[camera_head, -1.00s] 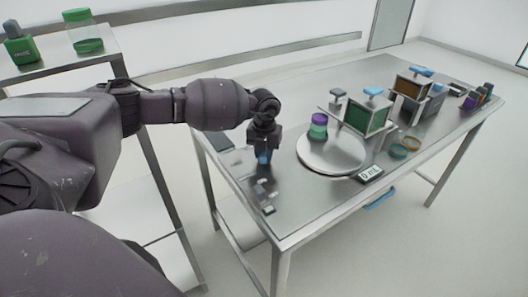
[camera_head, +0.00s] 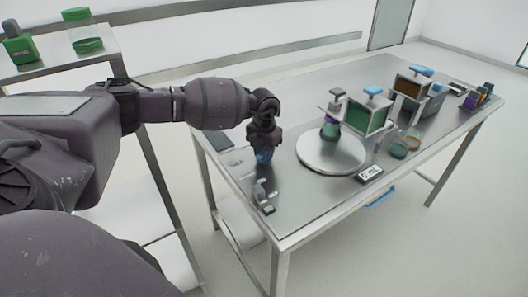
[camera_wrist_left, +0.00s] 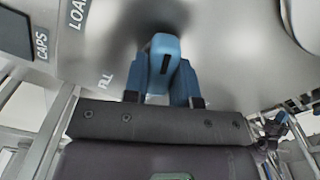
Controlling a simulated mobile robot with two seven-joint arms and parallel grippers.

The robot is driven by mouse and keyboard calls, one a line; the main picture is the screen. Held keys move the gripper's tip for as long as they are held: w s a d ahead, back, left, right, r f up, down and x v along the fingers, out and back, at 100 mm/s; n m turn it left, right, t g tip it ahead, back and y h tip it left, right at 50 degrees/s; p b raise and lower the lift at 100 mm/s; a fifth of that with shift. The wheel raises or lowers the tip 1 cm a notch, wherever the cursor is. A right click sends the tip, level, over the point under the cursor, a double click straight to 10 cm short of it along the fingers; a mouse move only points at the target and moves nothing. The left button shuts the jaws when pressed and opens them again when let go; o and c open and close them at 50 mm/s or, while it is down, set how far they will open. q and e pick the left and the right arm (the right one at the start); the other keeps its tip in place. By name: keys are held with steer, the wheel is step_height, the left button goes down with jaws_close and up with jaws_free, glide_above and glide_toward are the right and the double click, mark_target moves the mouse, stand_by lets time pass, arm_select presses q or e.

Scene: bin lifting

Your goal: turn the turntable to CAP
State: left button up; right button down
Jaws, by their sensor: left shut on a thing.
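The turntable (camera_head: 318,158) is a pale round disc on the metal table. A jar (camera_head: 330,131) with a green lower part stands at its back edge, close to the green-fronted box (camera_head: 365,117). My left gripper (camera_head: 264,157) is at the table's left part, left of the disc. In the left wrist view, its fingers (camera_wrist_left: 163,85) are shut on a blue knob (camera_wrist_left: 165,52) with a dark slot. My right gripper is not in view.
A small readout (camera_head: 370,174) stands by the disc's front right. An amber-fronted box (camera_head: 411,87) and two small round dishes (camera_head: 404,148) are to the right. Small grey parts (camera_head: 264,195) lie near the left front corner. A shelf (camera_head: 60,58) with green containers stands at left.

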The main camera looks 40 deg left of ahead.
arm_select(q)
steer(key=shift+f, duration=0.1)
steer(key=o, duration=0.9)
step_height(320, 180, up, 10)
steer(key=shift+f+p, duration=0.15)
steer(key=shift+p, duration=0.25)
steer(key=shift+r, duration=0.6)
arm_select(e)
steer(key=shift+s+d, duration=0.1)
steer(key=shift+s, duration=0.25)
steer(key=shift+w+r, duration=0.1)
